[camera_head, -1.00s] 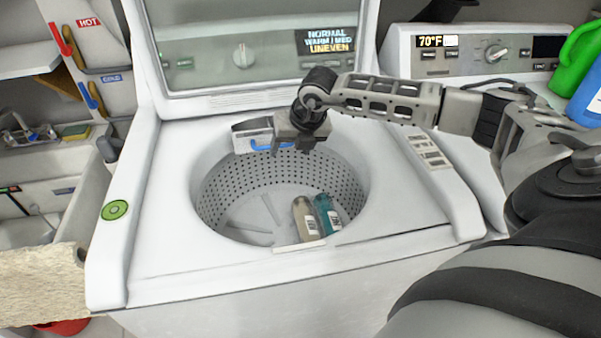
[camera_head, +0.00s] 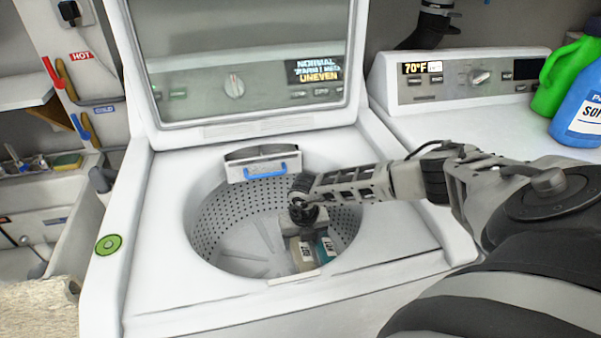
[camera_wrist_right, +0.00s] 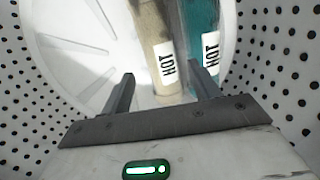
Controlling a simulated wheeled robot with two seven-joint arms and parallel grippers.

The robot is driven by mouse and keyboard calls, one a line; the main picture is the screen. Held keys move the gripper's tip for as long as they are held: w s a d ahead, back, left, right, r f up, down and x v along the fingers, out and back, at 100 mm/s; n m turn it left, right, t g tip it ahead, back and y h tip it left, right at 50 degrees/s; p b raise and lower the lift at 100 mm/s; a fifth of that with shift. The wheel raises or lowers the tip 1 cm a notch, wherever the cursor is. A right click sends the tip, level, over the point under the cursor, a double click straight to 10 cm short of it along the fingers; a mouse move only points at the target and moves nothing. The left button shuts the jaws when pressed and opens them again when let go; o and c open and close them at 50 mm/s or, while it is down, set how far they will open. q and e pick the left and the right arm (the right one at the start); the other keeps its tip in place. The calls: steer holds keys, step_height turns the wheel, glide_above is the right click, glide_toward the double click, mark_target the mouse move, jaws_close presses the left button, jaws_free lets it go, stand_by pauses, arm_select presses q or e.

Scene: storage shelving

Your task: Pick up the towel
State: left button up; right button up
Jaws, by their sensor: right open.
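Two items tagged "HOT" lie side by side at the bottom of the open washer drum (camera_head: 230,232). One is a beige towel-like roll (camera_head: 302,256), the other a teal roll (camera_head: 326,249). My right gripper (camera_head: 303,230) is inside the drum, above them, and partly hides their upper ends. The right wrist view shows my right gripper (camera_wrist_right: 163,82) open and empty. The beige roll (camera_wrist_right: 150,40) lies beyond and between its fingers, and the teal roll (camera_wrist_right: 202,35) lies beyond the right finger. Contact cannot be told. My left gripper is not in view.
The drum's perforated wall (camera_wrist_right: 275,75) surrounds the gripper. The washer lid (camera_head: 245,60) stands open behind. A blue-handled dispenser (camera_head: 262,168) sits at the back rim. Green and blue bottles (camera_head: 582,105) stand at right. A fuzzy beige cloth (camera_head: 40,308) shows at lower left.

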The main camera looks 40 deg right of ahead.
mark_target(301, 249)
steer(key=f, duration=0.4)
steer(key=shift+w+d, duration=0.1)
steer(key=shift+w, duration=0.25)
step_height(301, 249, down, 2)
steer(key=shift+f, duration=0.1)
steer(key=shift+d+f, duration=0.15)
steer(key=shift+d, duration=0.05)
steer(key=shift+w+a+r, duration=0.1)
steer(key=shift+w+r, duration=0.05)
steer(key=shift+r, duration=0.05)
steer(key=c, duration=0.7)
